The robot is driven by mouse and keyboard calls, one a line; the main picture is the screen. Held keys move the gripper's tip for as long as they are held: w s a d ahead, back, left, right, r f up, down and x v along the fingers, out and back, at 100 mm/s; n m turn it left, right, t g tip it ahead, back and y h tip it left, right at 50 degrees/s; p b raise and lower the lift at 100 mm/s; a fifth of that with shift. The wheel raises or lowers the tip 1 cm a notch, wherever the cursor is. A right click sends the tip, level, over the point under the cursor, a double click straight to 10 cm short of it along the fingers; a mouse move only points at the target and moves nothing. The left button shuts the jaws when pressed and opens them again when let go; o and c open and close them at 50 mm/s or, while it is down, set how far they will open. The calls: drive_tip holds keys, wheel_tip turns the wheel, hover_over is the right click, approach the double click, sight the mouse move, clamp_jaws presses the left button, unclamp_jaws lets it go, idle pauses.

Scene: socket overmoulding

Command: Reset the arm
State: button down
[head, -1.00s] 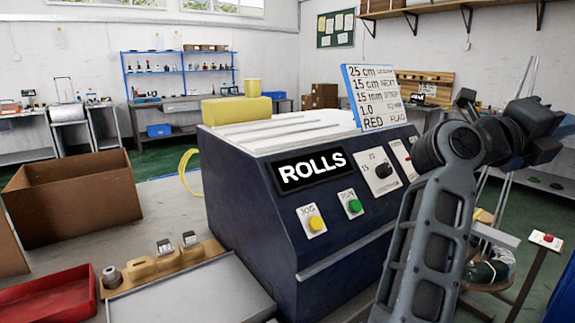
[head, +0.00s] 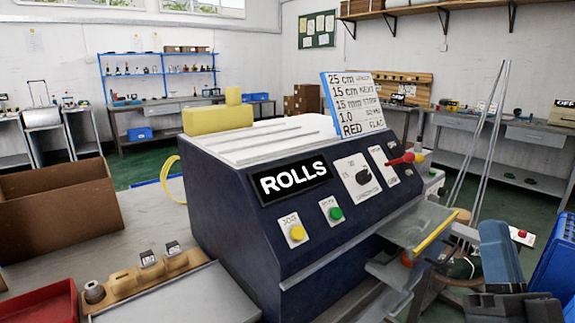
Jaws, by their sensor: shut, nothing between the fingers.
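My gripper is not in view, so its fingers cannot be seen. A blue-grey and dark shape at the lower right edge looks like part of my arm, but I cannot tell which part. The dark blue ROLLS machine (head: 250,230) stands in the middle. Its front has a yellow button (head: 297,233), a green button (head: 336,213), a black dial (head: 363,177) and a red lever (head: 402,159). A handwritten sign (head: 352,104) stands on its top.
An open cardboard box (head: 60,210), a red tray (head: 40,306), a wooden holder (head: 130,283) and a grey tray (head: 180,300) lie at left. A blue bin (head: 555,270) is at right.

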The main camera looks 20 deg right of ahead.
drive_tip(key=s+a+f+n+g+y, duration=0.3)
drive_tip(key=s+a+f, duration=0.1)
drive_tip(key=s, duration=0.3)
drive_tip(key=s+a+f+n+g+y+p, duration=0.1)
drive_tip(key=s+a+f+n+g+y, duration=0.2)
drive_tip(key=s+f, duration=0.4)
drive_tip(key=s+a+f+n+g+y, duration=0.3)
drive_tip(key=s+a+f+g+y, duration=0.1)
drive_tip(key=s, duration=0.4)
wheel_tip(320, 180, down, 2)
drive_tip(key=a+y, duration=0.1)
drive_tip(key=a, duration=0.1)
drive_tip(key=shift+s+a+p, duration=0.35)
drive_tip(key=shift+s+a, duration=0.05)
drive_tip(key=shift+f, duration=0.15)
